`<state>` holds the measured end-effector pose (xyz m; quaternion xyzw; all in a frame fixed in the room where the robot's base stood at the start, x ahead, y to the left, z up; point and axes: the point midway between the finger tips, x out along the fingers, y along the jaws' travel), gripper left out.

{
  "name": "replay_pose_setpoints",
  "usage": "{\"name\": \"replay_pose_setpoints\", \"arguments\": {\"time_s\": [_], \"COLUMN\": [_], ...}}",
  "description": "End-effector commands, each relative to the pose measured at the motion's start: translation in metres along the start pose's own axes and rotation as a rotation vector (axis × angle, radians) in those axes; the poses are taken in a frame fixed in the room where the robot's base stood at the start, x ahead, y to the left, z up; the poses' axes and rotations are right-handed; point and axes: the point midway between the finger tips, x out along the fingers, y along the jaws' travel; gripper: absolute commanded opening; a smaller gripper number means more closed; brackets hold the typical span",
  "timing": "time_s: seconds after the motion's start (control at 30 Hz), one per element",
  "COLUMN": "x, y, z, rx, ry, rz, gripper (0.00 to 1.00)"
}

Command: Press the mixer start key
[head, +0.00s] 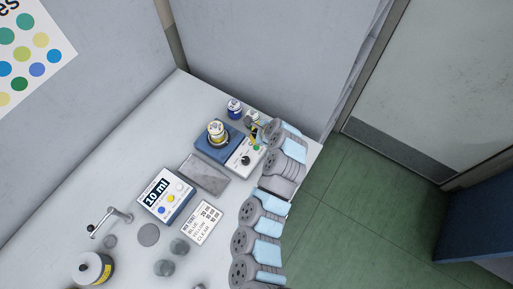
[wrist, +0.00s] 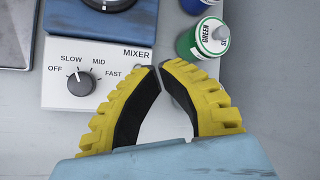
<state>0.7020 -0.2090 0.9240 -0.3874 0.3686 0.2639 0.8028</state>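The mixer is a blue unit (head: 208,150) with a light control panel (wrist: 58,98) marked MIXER. Its black knob (wrist: 81,83) has a white mark that seems to point toward SLOW. My gripper (wrist: 159,68) has yellow and black fingers with tips almost together, nothing held, over the panel's right edge. In the head view it is small beside the panel (head: 254,135). Contact cannot be told.
A green-labelled jar (wrist: 202,40) stands just beyond my right fingertip. A blue jar (head: 234,108) stands behind the mixer.

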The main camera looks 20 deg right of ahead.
Motion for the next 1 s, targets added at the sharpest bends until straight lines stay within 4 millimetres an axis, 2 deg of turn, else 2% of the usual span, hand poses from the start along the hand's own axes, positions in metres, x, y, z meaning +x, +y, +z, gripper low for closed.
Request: {"name": "replay_pose_setpoints", "arguments": {"time_s": [0.1, 0.4, 0.77, 0.8, 0.83, 1.0], "x": [0.015, 0.037, 0.039, 0.039, 0.039, 0.04], "y": [0.009, 0.019, 0.021, 0.021, 0.021, 0.021], "z": [-0.008, -0.021, -0.022, -0.022, -0.022, -0.022], "rx": [0.001, 0.0, 0.0, 0.0, 0.0, 0.0], "ry": [-0.001, 0.002, 0.001, 0.001, 0.001, 0.001], "rz": [0.003, -0.002, -0.002, -0.002, -0.001, -0.001], "gripper": [0.0, 0.0, 0.0, 0.03, 0.0, 0.0]}}
